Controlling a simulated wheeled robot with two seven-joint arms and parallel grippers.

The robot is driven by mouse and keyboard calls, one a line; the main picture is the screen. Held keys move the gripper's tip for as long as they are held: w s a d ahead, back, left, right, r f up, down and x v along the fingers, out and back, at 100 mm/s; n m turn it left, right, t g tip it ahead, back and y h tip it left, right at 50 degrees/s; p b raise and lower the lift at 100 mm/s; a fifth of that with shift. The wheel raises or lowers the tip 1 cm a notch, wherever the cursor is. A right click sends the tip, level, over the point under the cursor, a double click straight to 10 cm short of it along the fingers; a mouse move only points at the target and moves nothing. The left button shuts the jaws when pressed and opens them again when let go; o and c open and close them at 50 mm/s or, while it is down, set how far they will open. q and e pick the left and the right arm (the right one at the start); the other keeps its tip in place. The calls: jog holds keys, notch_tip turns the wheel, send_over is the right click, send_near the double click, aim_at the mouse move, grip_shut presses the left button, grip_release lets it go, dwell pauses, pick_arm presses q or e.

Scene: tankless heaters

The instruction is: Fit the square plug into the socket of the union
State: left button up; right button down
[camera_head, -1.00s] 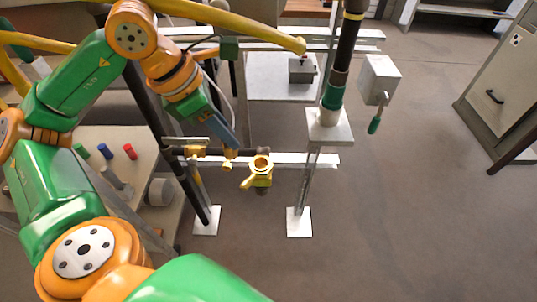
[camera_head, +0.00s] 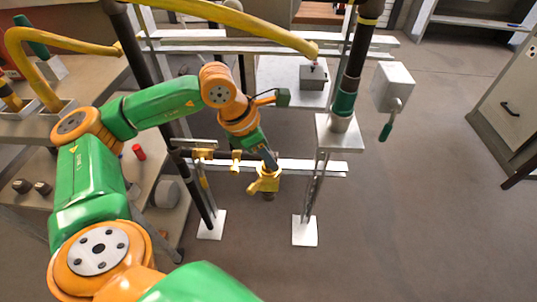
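The brass-yellow union (camera_head: 264,184) sits on the frame at the middle of the head view, with a lever-like arm sticking out to its left. My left gripper (camera_head: 271,165) points down at the union's top, and its fingertips overlap the socket opening in this view. The fingers are small and seen edge-on, so I cannot tell whether they are open or shut. I cannot make out the square plug; the fingers and union hide any small part between them. I cannot tell whether the gripper touches the union. My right gripper is not in view.
A dark vertical pipe with a green collar (camera_head: 344,104) stands right of the union, beside a grey box (camera_head: 393,86) with a green handle. A yellow pipe (camera_head: 250,22) crosses above. Brass fittings (camera_head: 236,160) sit left of the union. Open floor lies to the right.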

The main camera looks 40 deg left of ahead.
pick_arm(q)
jog(key=shift+o, duration=0.7)
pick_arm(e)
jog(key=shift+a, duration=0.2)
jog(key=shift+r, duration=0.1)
pick_arm(q)
jog(key=p+v, duration=0.2)
jog(key=v, duration=1)
jog(key=shift+r+p, duration=0.2)
jog(key=shift+p, duration=0.15)
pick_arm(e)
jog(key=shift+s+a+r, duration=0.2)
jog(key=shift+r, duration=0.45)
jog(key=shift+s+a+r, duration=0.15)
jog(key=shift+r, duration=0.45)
pick_arm(q)
jog(key=shift+w, duration=0.1)
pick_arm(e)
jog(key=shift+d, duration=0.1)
